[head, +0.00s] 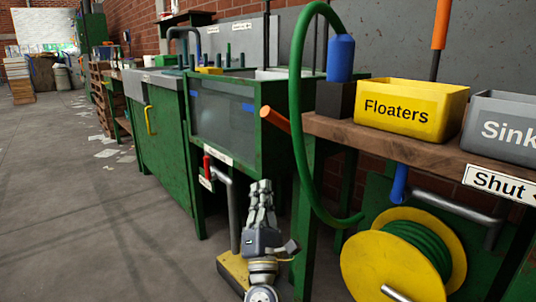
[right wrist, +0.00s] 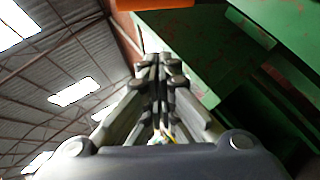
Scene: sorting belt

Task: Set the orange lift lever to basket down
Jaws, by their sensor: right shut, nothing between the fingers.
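An orange lever handle (head: 276,120) sticks out toward the left, tilted up, from beside the green tank stand in the head view. An orange bar also shows at the top edge of the right wrist view (right wrist: 266,14); it looks like the same handle. My right gripper (head: 262,184) points upward below the lever, apart from it. Its fingers are shut together and empty, as the right wrist view also shows (right wrist: 158,65). The lever's base and any position marks are hidden. My left gripper is out of view.
A red-handled valve (head: 207,167) is left of my gripper. A green hose (head: 297,120) loops down at right near a yellow reel (head: 385,265). A yellow Floaters bin (head: 410,104) stands on the wooden shelf (head: 365,137). Another orange grip (head: 440,24) tops an upright rod.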

